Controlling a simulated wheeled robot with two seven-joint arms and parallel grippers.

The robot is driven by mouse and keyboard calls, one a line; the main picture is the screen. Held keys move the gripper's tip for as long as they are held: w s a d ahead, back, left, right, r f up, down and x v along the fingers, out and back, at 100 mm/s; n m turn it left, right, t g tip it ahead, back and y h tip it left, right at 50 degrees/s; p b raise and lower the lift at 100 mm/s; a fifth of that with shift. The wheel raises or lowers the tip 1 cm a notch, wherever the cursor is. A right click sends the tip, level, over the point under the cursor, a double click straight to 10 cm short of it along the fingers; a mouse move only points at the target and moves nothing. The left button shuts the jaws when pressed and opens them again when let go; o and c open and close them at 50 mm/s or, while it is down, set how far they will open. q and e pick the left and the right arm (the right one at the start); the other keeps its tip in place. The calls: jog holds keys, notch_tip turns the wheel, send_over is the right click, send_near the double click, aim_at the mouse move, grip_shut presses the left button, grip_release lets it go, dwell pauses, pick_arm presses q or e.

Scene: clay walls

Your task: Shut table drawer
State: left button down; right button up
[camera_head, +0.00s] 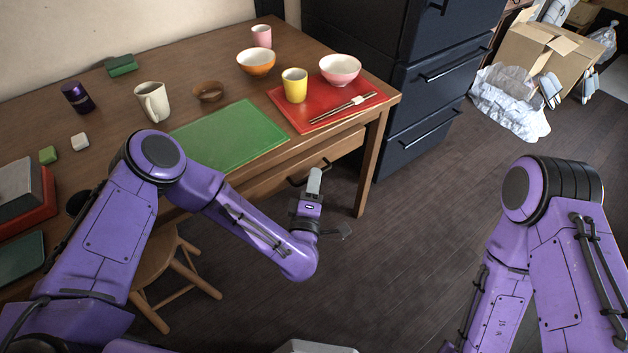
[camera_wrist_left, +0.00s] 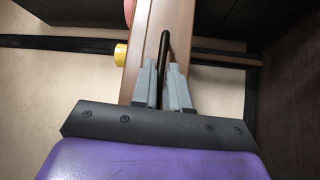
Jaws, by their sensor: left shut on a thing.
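The wooden table (camera_head: 55,114) stands at the left in the head view. Its drawer (camera_head: 338,148) is under the tabletop on the near side, and its front stands out past the table edge. My left gripper (camera_head: 316,172) is at the drawer's dark handle (camera_head: 296,180). In the left wrist view, the grey fingers (camera_wrist_left: 166,85) are shut on the black handle (camera_wrist_left: 165,48), with the wooden drawer front (camera_wrist_left: 133,75) beside them. The drawer's inside is hidden. In the head view my right arm is at the right, and its gripper is out of view.
A red mat with a yellow cup (camera_head: 294,85), pink bowl (camera_head: 340,69) and chopsticks lies above the drawer. A green mat (camera_head: 230,137) is beside it. A stool (camera_head: 170,270) stands below the table. Dark cabinets (camera_head: 430,75) stand behind. Floor at centre right is clear.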

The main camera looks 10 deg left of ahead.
aim_at(301, 172)
pick_arm(q)
jog(key=w+a, duration=0.3)
jog(key=shift+w+a, duration=0.2)
jog(key=shift+r, duration=0.1)
jog(key=shift+a, duration=0.1)
jog(key=c, duration=1.4)
grip_release()
jog(key=shift+w, duration=0.1)
jog(key=shift+o, duration=1)
